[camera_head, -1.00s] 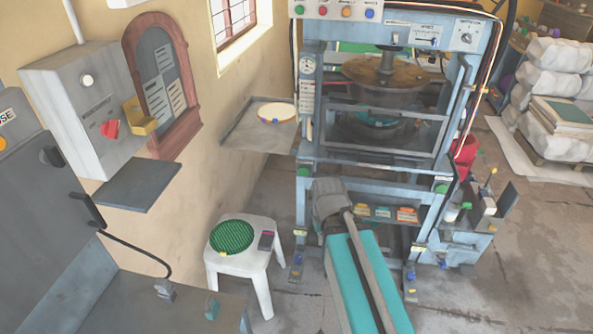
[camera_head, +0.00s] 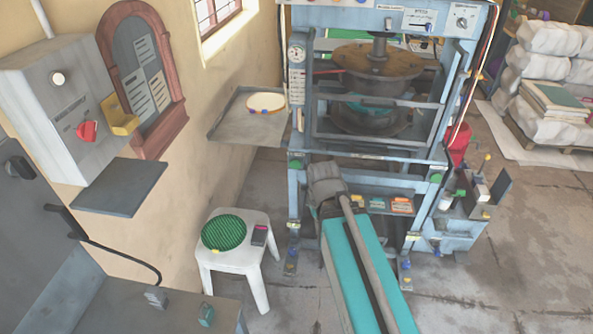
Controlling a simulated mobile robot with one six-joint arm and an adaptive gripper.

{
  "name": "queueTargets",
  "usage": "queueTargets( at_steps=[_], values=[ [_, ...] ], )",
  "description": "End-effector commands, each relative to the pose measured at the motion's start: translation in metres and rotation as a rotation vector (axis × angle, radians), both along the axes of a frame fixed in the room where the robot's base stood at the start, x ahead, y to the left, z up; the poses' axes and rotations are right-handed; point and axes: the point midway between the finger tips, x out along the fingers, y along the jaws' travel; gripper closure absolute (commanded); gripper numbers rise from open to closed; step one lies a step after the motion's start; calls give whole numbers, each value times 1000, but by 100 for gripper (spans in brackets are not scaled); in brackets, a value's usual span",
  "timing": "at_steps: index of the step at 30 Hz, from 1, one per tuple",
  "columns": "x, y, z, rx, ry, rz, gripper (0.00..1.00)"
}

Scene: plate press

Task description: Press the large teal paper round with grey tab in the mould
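The press (camera_head: 296,120) stands in the middle of the head view, with a blue-grey frame. Inside it, a round brown upper die (camera_head: 372,60) hangs on a central shaft above a dark round lower mould (camera_head: 372,124). A teal patch (camera_head: 368,103) shows between them, partly hidden by guard bars (camera_head: 385,106). It may be the teal paper round, but I cannot make out its full outline or a grey tab. I cannot see my gripper's fingers.
A white stool (camera_head: 240,262) bears a green round (camera_head: 223,232) and a small dark device (camera_head: 259,235). A grey side shelf (camera_head: 232,124) holds a cream round (camera_head: 266,103). Floor right of the press is partly clear.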

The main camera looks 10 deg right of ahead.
Motion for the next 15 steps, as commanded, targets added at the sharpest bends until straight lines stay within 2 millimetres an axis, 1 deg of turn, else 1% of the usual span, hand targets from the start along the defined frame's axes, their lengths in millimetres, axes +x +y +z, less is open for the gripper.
queueTargets(
  at_steps=[5, 8, 11, 15],
  values=[
    [13, -4, -18, -51, -34, 52, 100],
    [25, -9, -31, -106, -67, 109, 100],
    [41, -18, -47, -180, -105, 188, 100],
    [67, -31, -68, -307, -159, 328, 100]
  ],
)
